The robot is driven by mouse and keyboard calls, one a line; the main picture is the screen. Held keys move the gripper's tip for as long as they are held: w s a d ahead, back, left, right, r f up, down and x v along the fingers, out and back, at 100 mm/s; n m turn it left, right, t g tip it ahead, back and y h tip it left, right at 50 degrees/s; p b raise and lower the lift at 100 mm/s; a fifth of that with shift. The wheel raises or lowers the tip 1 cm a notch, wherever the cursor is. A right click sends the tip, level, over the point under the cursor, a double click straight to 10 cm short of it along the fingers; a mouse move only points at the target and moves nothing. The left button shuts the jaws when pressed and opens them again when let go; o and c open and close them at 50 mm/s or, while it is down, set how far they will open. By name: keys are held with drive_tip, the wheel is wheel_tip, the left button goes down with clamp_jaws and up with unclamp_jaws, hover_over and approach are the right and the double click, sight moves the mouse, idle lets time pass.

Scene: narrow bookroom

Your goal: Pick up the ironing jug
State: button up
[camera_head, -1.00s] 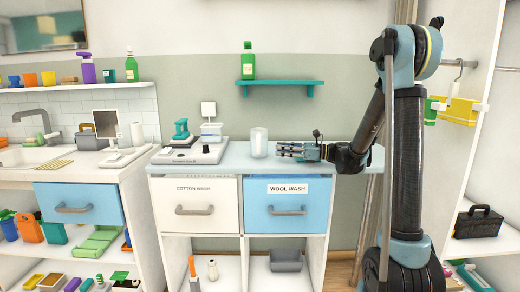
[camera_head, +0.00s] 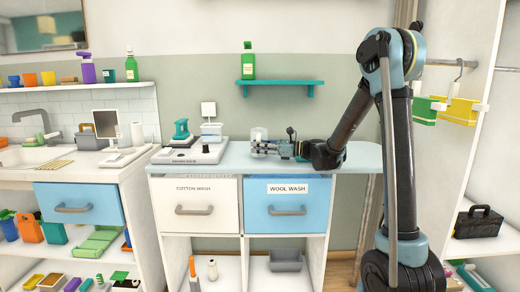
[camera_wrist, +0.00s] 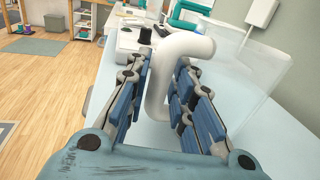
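The ironing jug (camera_head: 259,133) stands on the pale blue countertop; it has a clear body and a white handle. In the wrist view its clear body (camera_wrist: 250,85) is at the right and its handle (camera_wrist: 157,88) is between my gripper's fingers. My gripper (camera_head: 256,147) reaches in from the right, low over the counter, and hides the jug's lower part in the head view. In the wrist view my gripper (camera_wrist: 160,78) is open, its fingers on both sides of the handle, with a gap on the left side. Contact on the right side is unclear.
A grey-white appliance (camera_head: 190,153) with a teal iron (camera_head: 181,130) stands left of the jug. A teal shelf (camera_head: 280,83) with a green bottle (camera_head: 248,61) hangs above. The countertop (camera_head: 350,158) is clear on the right. Drawers (camera_head: 288,196) are below.

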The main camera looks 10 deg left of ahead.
sight(259, 135)
clamp_jaws()
wheel_tip(259, 135, up, 10)
idle(0.8)
